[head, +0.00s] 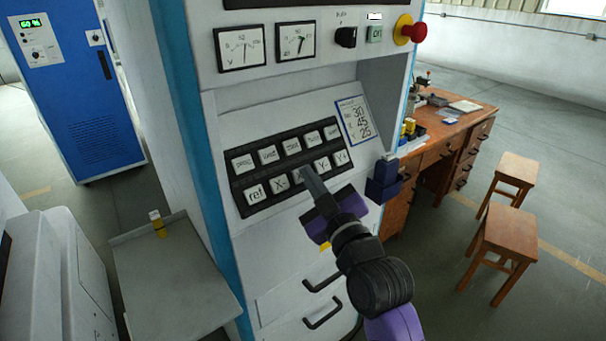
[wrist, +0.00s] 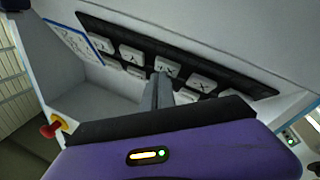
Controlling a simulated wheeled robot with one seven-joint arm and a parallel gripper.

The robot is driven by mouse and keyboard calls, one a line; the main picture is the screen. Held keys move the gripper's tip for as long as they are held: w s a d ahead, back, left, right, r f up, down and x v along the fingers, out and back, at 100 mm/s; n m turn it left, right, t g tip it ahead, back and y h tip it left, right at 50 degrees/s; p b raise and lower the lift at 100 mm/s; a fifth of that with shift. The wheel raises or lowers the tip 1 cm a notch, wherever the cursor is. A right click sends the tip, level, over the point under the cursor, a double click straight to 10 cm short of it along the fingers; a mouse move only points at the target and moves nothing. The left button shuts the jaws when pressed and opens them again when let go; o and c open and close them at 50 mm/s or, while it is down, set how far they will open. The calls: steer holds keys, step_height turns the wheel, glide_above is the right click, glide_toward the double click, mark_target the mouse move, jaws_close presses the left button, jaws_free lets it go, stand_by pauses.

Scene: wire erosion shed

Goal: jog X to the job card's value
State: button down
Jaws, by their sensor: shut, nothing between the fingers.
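The keypad (head: 262,197) is a black panel with two rows of pale keys on the machine's sloped console. Its lower row reads ref, X- (head: 281,183), a key mostly hidden by my fingers, then Y- and Y+. The job card (head: 354,119) is a blue-edged white card right of the keypad; its lines end in 30, 45 and 25, with labels too small to read surely. My gripper (head: 308,174) is shut and empty, its tips at the key between X- and Y-. In the wrist view the tips (wrist: 162,78) meet an X key (wrist: 168,67); contact is unclear.
Two dial meters (head: 240,47), a black knob (head: 346,37) and a red emergency stop (head: 417,33) sit above the keypad. A dark box (head: 384,180) juts out at the console's right edge. A dark screen above is mostly cut off. A wooden desk and stools stand right.

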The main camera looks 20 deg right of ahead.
steer(key=shift+s+d+r+p, duration=0.2)
steer(key=shift+s+r+p, duration=0.2)
steer(key=shift+s, duration=0.25)
steer(key=shift+r, duration=0.1)
steer(key=shift+s+d+r+p, duration=0.3)
steer(key=shift+s+r+p, duration=0.2)
steer(key=shift+s+r, duration=0.35)
steer(key=shift+s+d+r+p, duration=0.3)
steer(key=shift+s+r+p, duration=0.2)
steer(key=shift+s, duration=0.55)
steer(key=shift+r, duration=0.1)
stand_by(1.4)
steer(key=s+f+m+g, duration=0.1)
steer(key=s+f, duration=0.4)
steer(key=s, duration=0.8)
steer(key=s+f+m+g+h, duration=0.1)
steer(key=s+f, duration=0.5)
steer(key=s, duration=0.8)
steer(key=s+f+m+g, duration=0.2)
steer(key=s+f+m, duration=0.3)
steer(key=s, duration=0.9)
steer(key=shift+s+a+f+g+h, duration=0.2)
steer(key=shift+s+f+g+h, duration=0.05)
steer(key=shift+f+g+h, duration=0.15)
